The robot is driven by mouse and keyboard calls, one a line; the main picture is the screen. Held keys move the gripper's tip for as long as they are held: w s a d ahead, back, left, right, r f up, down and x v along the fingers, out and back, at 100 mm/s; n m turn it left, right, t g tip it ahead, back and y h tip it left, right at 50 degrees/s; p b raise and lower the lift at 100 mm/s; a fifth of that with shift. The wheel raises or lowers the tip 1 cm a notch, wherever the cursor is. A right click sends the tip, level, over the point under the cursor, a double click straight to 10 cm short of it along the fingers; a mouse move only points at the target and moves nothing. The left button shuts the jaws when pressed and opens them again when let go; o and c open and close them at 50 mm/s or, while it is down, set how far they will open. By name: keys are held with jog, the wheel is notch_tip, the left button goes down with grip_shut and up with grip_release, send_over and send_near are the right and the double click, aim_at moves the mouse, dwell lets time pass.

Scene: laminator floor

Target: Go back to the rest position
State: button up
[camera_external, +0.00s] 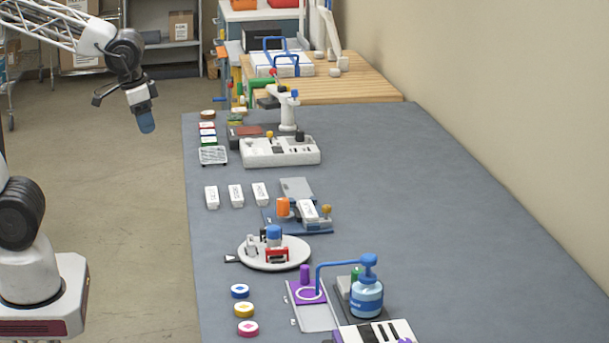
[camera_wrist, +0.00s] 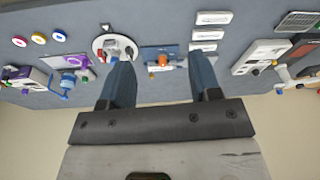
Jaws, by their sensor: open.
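My gripper (camera_external: 146,122) hangs at the upper left of the external view, clear of the grey table (camera_external: 400,200) and beyond its left edge. In the wrist view my gripper (camera_wrist: 163,85) shows two blue-grey fingers standing well apart. Nothing is between them, so it is open and empty. The table and its items show past the fingers in the wrist view, some distance away.
On the table stand a white rack block (camera_external: 280,153), several white boxes (camera_external: 236,195), a round white plate (camera_external: 262,262), a blue pump bottle (camera_external: 367,297) and several coloured discs (camera_external: 244,309). A wooden table (camera_external: 360,89) is behind. The table's right side is clear.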

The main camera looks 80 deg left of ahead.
jog(key=s+m+h, duration=0.1)
jog(key=s+m, duration=0.1)
jog(key=s, duration=0.5)
jog(key=shift+s+d, duration=0.2)
jog(key=shift+d, duration=0.2)
dwell(1.3)
